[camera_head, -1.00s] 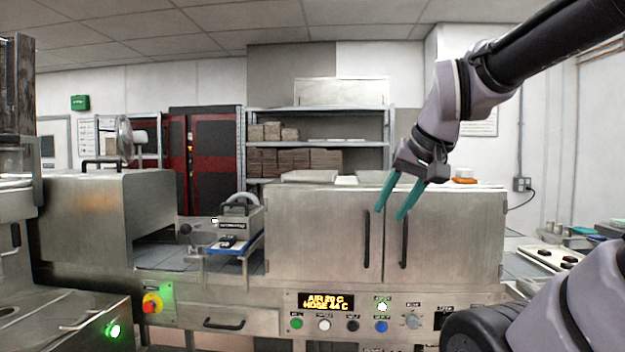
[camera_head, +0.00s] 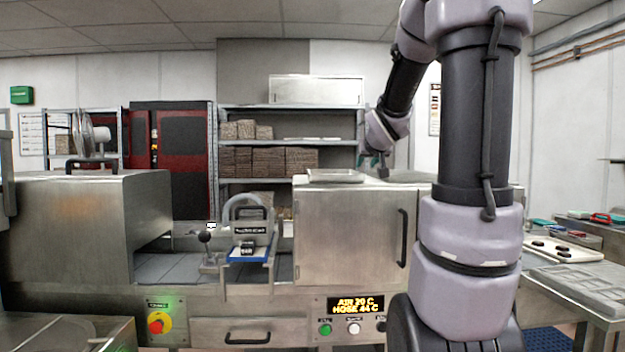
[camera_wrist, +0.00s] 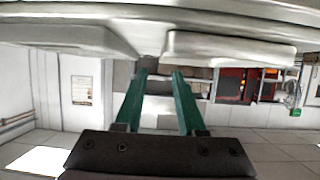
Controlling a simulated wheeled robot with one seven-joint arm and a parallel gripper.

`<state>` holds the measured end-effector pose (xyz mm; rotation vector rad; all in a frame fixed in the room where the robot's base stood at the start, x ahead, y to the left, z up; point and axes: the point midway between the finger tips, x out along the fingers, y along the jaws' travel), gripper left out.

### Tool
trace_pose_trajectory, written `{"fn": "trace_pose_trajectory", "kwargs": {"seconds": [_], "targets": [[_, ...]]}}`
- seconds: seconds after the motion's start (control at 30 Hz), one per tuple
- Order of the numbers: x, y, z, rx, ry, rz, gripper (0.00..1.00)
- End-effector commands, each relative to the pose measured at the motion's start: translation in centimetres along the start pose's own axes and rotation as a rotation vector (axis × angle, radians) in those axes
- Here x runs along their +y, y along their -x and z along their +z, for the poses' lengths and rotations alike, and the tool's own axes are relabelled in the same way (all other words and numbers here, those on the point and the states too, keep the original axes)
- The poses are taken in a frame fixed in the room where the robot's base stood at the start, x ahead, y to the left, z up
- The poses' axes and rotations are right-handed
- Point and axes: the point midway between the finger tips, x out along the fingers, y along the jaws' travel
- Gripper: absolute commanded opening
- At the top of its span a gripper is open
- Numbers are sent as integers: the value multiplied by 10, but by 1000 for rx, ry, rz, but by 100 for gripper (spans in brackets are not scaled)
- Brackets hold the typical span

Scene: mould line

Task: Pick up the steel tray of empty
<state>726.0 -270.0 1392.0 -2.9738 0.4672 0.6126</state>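A shallow steel tray (camera_head: 335,176) lies on top of the steel cabinet. What it holds cannot be made out. A tray-like metal edge (camera_wrist: 232,47) shows at the upper right of the wrist view, which looks upside down. A grey compartmented tray (camera_head: 585,290) lies on the right-hand counter; its compartments look empty. I cannot tell which tray the task names. My gripper (camera_wrist: 161,72) has its two green fingers apart with nothing visible held between them. In the head view it is small and partly hidden, above the cabinet top, right of the tray there.
A white panel with black knobs (camera_head: 562,249) lies on the right counter. Shelves with brown stacks (camera_head: 270,160) stand behind.

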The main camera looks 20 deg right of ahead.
Motion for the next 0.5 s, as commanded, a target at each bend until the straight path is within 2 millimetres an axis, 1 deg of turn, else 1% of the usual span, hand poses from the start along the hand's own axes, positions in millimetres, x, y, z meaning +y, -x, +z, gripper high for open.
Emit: {"fn": "trace_pose_trajectory", "kwargs": {"seconds": [0.17, 0.33, 0.4, 0.5], "targets": [[4, -20, -3, 13, 9, -1, 39], [3, -47, -3, 12, 8, -3, 39], [3, -56, -4, 13, 8, -3, 39], [3, -62, -4, 15, 9, -3, 39]]}}
